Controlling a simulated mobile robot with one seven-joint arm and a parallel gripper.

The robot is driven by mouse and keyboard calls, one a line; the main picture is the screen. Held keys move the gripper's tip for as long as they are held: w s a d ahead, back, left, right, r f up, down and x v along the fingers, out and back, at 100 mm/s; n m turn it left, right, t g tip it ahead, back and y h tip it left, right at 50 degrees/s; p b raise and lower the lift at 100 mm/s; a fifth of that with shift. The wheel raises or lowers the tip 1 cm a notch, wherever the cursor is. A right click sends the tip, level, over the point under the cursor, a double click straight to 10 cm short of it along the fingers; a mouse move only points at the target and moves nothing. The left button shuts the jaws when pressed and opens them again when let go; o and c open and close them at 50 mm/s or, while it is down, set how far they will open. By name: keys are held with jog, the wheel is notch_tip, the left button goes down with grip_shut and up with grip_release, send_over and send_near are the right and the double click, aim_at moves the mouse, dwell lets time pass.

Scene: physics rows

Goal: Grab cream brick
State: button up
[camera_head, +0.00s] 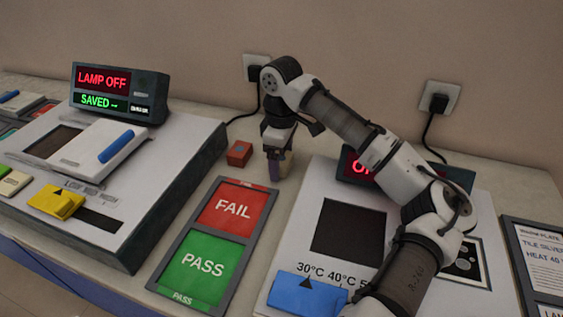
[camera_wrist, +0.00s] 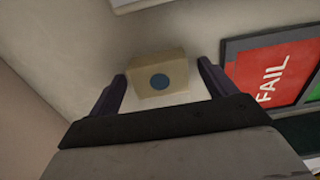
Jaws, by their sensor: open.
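The cream brick (camera_wrist: 158,74) has a round blue dot on the face towards the wrist camera. In the wrist view it lies between the two dark fingertips of my gripper (camera_wrist: 162,80), with a narrow gap showing at the fingers. In the head view my gripper (camera_head: 276,166) points down at the counter behind the FAIL panel. A sliver of the cream brick (camera_head: 287,164) shows at its fingers there, and the rest is hidden. My gripper is open around the brick.
A small red brick (camera_head: 239,153) sits just left of my gripper. The red FAIL and green PASS panel (camera_head: 216,237) lies in front. A lamp device (camera_head: 190,165) stands left, and a white heating plate unit (camera_head: 312,210) stands right under my arm.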

jog(key=shift+f, duration=0.3)
jog(key=c, duration=1.1)
jog(key=shift+c, duration=0.4)
jog(key=shift+r, duration=0.2)
